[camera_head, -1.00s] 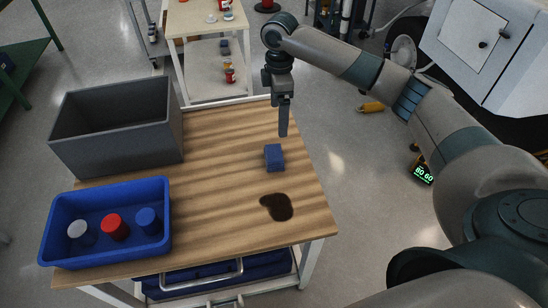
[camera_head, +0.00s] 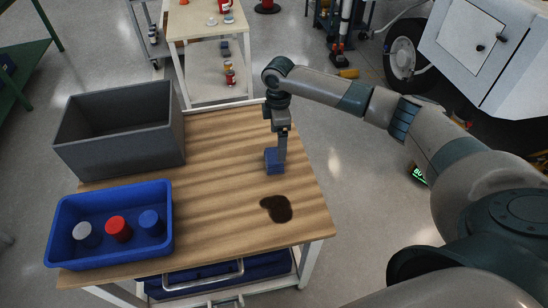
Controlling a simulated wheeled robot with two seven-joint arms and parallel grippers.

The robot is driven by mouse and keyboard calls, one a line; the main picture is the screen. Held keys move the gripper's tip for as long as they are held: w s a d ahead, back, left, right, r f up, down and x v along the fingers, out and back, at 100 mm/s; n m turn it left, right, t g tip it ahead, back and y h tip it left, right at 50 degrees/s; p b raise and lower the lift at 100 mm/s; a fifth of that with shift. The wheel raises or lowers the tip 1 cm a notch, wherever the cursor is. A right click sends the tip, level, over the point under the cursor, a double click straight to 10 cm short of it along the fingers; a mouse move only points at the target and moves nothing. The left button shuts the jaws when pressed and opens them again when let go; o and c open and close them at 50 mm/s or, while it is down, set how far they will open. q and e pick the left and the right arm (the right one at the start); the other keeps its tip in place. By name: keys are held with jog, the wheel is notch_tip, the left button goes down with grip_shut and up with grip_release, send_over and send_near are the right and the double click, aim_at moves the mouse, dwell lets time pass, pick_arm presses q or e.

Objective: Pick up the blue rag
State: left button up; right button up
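The blue rag (camera_head: 272,162) is a small folded block on the wooden table (camera_head: 220,150), near its right edge. My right gripper (camera_head: 281,155) points down at the rag, its fingers overlapping the rag's upper right part in the view. The fingers are seen edge-on, so I cannot tell whether they are open or closed on it. The rag appears to rest on the table. My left gripper is not in view.
A dark spill (camera_head: 277,208) lies in front of the rag. A grey bin (camera_head: 120,150) and a blue tray (camera_head: 110,258) with a white-topped, a red-topped and a blue-topped container stand on the left. The table's middle is clear. A white cart (camera_head: 210,60) stands behind.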

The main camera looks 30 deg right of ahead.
aim_at(274, 156)
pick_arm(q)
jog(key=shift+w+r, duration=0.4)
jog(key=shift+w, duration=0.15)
pick_arm(e)
jog(key=shift+f, duration=1.45)
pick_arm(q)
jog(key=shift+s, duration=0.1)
pick_arm(e)
jog(key=shift+a+f+p, duration=0.35)
jog(key=shift+f+p, duration=0.2)
jog(key=shift+p, duration=0.1)
jog(key=f, duration=0.1)
jog(key=f+p, duration=0.1)
jog(key=f, duration=0.1)
jog(key=shift+a, duration=0.4)
jog(key=shift+f, duration=0.55)
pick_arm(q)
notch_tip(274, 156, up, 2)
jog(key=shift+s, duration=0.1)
pick_arm(e)
jog(key=c, duration=1.1)
